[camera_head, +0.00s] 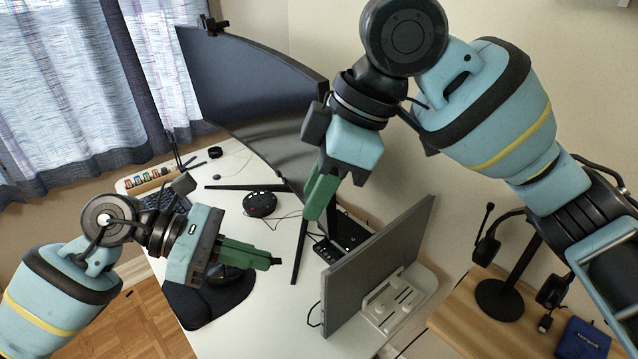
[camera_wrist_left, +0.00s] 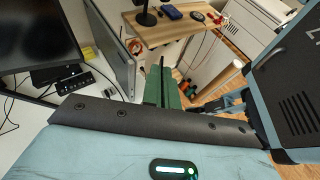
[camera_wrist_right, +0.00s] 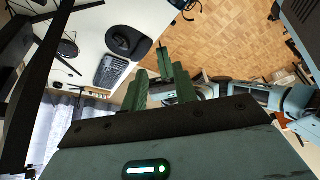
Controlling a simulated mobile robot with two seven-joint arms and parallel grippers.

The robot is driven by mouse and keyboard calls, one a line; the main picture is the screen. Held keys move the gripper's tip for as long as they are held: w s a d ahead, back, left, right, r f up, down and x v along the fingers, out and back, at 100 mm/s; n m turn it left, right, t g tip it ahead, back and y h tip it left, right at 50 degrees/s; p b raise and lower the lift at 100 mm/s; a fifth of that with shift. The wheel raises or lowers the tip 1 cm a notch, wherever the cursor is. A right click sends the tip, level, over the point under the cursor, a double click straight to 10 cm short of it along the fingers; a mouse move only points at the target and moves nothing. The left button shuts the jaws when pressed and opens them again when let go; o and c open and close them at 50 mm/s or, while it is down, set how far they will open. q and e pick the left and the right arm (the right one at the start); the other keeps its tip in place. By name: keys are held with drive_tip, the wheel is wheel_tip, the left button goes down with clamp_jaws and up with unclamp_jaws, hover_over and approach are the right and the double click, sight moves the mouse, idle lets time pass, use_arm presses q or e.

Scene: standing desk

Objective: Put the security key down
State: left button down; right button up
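The security key (camera_head: 276,261) appears as a small dark piece at the fingertips of my left gripper (camera_head: 262,258). Its shape is too small to make out, and most of it is hidden between the fingers. In the left wrist view the green fingers (camera_wrist_left: 161,80) are close together, with a dark sliver at their tips. The left gripper is above the white desk (camera_head: 262,320), by the mouse. My right gripper (camera_head: 315,210) is higher, in front of the curved monitor. Its fingers (camera_wrist_right: 153,75) stand apart in the right wrist view, with nothing seen between them.
A mouse (camera_head: 222,272) sits on a black mat (camera_head: 205,305). A round black device (camera_head: 259,204) and cables lie behind. The curved monitor (camera_head: 245,75) and a second screen (camera_head: 375,265) stand on the desk. A wooden table (camera_head: 465,325) holds a headset stand (camera_head: 500,300) and blue item (camera_head: 583,340). The desk's front is clear.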

drive_tip(key=x, duration=1.1)
drive_tip(key=shift+a+f, duration=0.25)
drive_tip(key=shift+f, duration=0.1)
drive_tip(key=shift+c, duration=0.4)
clamp_jaws()
use_arm(q)
drive_tip(key=c, duration=1.6)
unclamp_jaws()
drive_tip(key=s+v, duration=0.1)
drive_tip(key=v, duration=1.1)
drive_tip(key=shift+w, duration=0.45)
